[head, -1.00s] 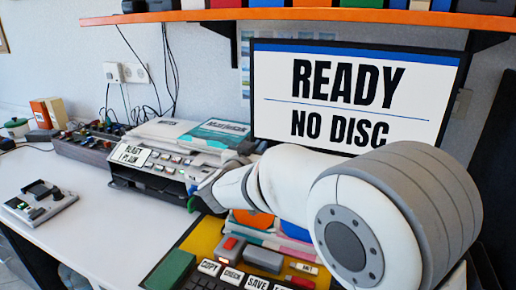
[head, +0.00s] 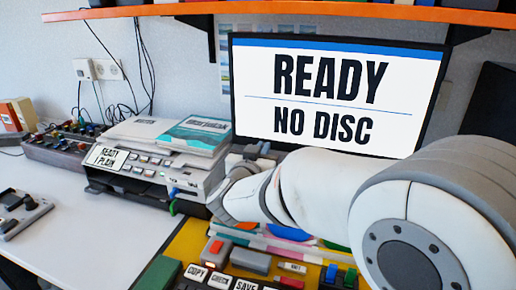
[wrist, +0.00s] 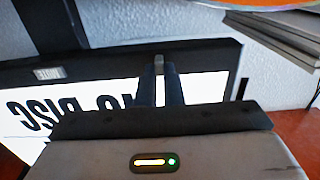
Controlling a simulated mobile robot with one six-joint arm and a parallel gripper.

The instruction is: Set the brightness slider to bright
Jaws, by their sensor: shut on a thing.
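My gripper (wrist: 159,80) shows in the wrist view, its two dark fingers close together at the monitor's dark bezel. The fingers are shut on a small grey piece (wrist: 158,64) at the bezel, which looks like the slider's knob. The monitor (wrist: 205,87) appears upside down there, with a small label (wrist: 48,73) too blurred to read on its bezel. In the head view the monitor (head: 335,95) reads READY, NO DISC. My arm crosses in front below it, and the fingertips cannot be made out there. The slider's track and setting cannot be made out.
A printer (head: 150,160) with a READY PLAIN display stands left of my arm. A yellow panel (head: 190,240) with labelled keys (head: 220,281) lies below my arm. An orange shelf (head: 300,12) runs above the monitor. The white table (head: 95,220) has free room at left.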

